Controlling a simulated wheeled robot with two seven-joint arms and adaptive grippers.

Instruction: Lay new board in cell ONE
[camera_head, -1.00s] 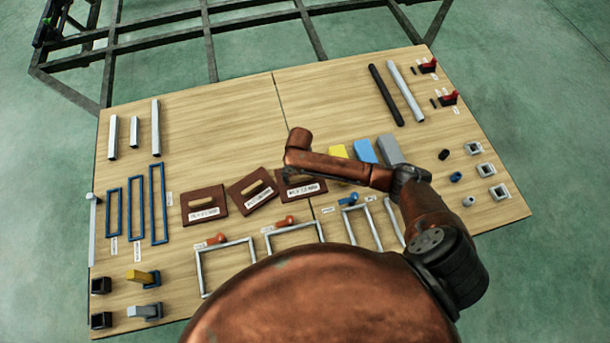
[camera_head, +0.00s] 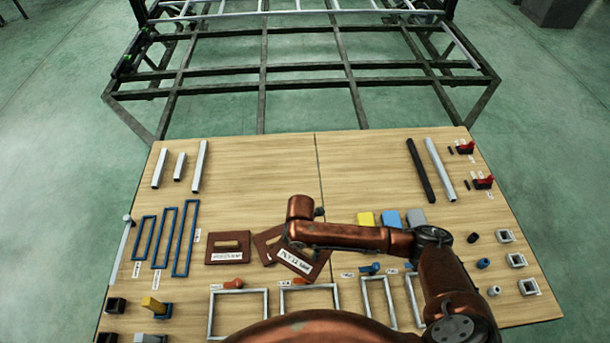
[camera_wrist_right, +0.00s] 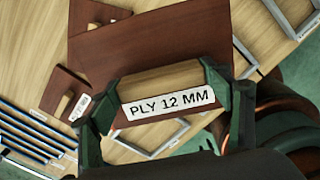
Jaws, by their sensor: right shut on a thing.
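The brown board labelled PLY 12 MM (camera_wrist_right: 155,40) has a light wooden handle strip. My right gripper (camera_wrist_right: 165,100) is shut on that strip in the right wrist view. In the head view the same board (camera_head: 297,262) is tilted, overlaps the middle brown board (camera_head: 263,241), and is partly hidden by my right arm. How high it is above the table cannot be told. A third brown board (camera_head: 222,255) lies flat to the left. My left gripper is not in view. The dark chassis frame (camera_head: 262,84) stands behind the table; no mark for cell ONE is readable.
The wooden table (camera_head: 260,165) is bare across its back middle. Blue frames (camera_head: 165,240) and white tubes (camera_head: 180,165) lie at left. Grey rectangular frames (camera_head: 240,290) lie in front, with yellow and blue blocks (camera_head: 390,218) beside my arm. Black and white bars (camera_head: 430,170) lie at right.

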